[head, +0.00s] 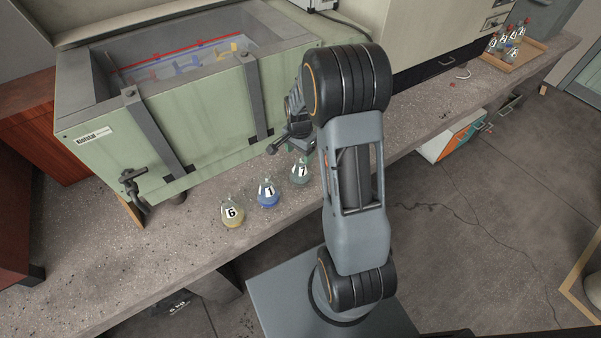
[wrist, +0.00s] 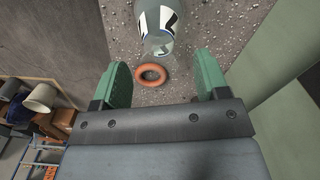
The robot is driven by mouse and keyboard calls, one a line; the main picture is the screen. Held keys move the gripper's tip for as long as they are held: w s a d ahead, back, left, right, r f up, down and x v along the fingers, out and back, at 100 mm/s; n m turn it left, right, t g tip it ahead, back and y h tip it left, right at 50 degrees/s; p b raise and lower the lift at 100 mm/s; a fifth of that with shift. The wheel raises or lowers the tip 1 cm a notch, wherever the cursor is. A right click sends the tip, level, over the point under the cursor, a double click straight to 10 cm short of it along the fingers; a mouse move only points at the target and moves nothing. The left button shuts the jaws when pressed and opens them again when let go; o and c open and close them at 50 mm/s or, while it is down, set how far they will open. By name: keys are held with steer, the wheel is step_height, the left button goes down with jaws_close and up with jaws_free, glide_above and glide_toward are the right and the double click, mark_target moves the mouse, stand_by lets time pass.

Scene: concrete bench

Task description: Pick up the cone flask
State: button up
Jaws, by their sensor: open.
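Three cone flasks stand upright on the bench in the head view: a yellow one marked 6 (head: 232,216), a blue one marked 1 (head: 268,194) and a greenish one marked 7 (head: 301,173). My gripper (head: 297,142) is near flask 7, partly hidden behind my arm. In the wrist view my gripper (wrist: 164,84) is open, with its green fingers apart and nothing gripped. A clear flask with a black-and-white label (wrist: 158,27) is just beyond the fingertips, cut by the top edge; its number is not readable.
An orange ring (wrist: 152,74) shows between the fingers; I cannot tell whether it touches the flask. A large green bath (head: 215,115) stands behind the flasks. A tray (head: 527,57) with several flasks is at the far right. The bench (head: 90,265) is clear at front left.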

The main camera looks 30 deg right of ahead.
mark_target(300, 168)
steer(key=shift+d+f, duration=0.1)
steer(key=shift+f, duration=1.65)
jaws_close()
